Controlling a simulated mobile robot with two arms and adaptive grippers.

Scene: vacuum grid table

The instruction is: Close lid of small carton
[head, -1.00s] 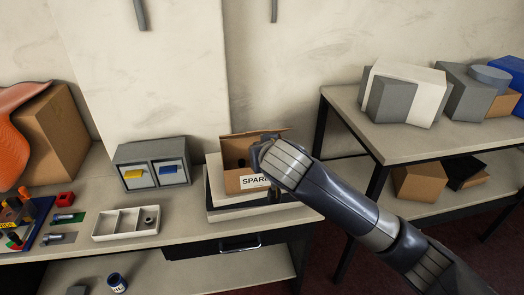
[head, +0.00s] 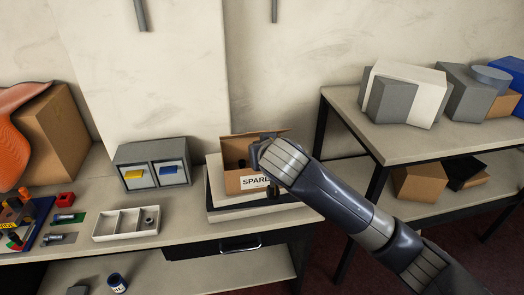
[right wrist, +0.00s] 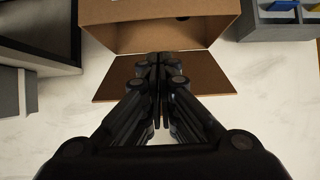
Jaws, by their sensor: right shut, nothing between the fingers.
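The small carton (head: 240,181) is a brown box with a white "SPARE" label, standing on a pale box at the back of the table. Its lid (head: 250,137) stands raised at the back, so the carton is open. In the right wrist view, the carton (right wrist: 160,38) shows its open inside, with the lid flap (right wrist: 112,82) spread below it. My right gripper (right wrist: 160,62) is shut and empty, its fingertips in front of the flap near the carton opening. I cannot tell whether they touch. In the head view, my right wrist hides the carton's right side. My left gripper is out of view.
A grey two-drawer cabinet (head: 151,152) with yellow and blue handles stands left of the carton. A white divided tray (head: 125,235) lies in front of it. The wall is close behind. A second table (head: 385,145) with boxes stands to the right.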

